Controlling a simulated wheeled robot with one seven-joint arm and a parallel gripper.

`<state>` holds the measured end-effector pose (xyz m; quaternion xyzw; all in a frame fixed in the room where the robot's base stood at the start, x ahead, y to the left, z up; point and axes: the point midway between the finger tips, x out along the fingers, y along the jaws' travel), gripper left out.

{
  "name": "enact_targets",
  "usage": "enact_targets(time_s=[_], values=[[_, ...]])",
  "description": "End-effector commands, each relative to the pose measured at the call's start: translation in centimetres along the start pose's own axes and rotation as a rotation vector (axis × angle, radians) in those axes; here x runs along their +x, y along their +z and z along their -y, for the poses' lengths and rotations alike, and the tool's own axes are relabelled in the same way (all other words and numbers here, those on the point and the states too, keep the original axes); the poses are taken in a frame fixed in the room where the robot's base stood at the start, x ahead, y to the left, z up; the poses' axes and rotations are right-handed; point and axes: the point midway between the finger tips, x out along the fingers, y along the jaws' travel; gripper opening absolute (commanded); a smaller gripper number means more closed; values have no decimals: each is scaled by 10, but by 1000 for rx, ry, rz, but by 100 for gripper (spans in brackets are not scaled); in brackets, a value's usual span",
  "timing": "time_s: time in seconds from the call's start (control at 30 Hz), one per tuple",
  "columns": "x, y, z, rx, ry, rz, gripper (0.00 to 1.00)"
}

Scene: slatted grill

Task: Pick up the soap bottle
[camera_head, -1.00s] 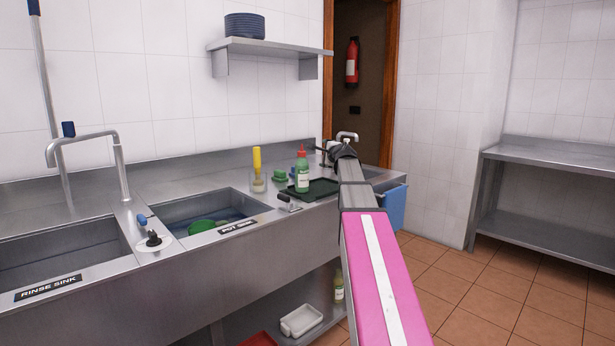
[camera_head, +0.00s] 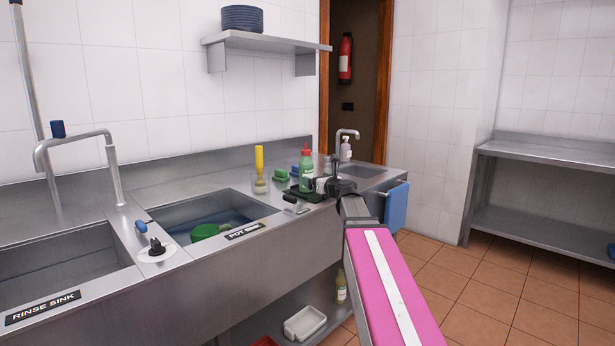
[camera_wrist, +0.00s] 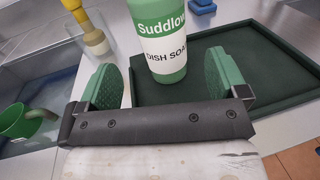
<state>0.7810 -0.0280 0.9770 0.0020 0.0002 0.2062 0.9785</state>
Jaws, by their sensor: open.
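The soap bottle (camera_head: 305,172) is green with a white label and a red cap. It stands upright on a dark green tray (camera_head: 294,195) on the steel counter. In the wrist view the bottle (camera_wrist: 162,45) shows a "Dish Soap" label, and its top is cut off. My gripper (camera_wrist: 162,72) is open, with one green pad to each side of the bottle in the picture. The bottle's base appears just beyond the palm; I cannot tell how far it is between the pads.
The pot sink (camera_head: 212,212) holds a green item. A small sink with a tap (camera_head: 346,135) and a pale dispenser (camera_head: 346,150) lie to the right. A blue cloth (camera_head: 397,207) hangs at the counter's end.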

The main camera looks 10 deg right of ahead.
Motion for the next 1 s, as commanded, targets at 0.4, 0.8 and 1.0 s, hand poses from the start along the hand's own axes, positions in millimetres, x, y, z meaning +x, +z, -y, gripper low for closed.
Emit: enact_targets(time_s=[0.4, 0.8, 1.0], values=[[42, -1, 2, -3, 0, -1, 92], [78, -2, 3, -4, -1, -1, 92], [78, -2, 3, -4, -1, -1, 65]])
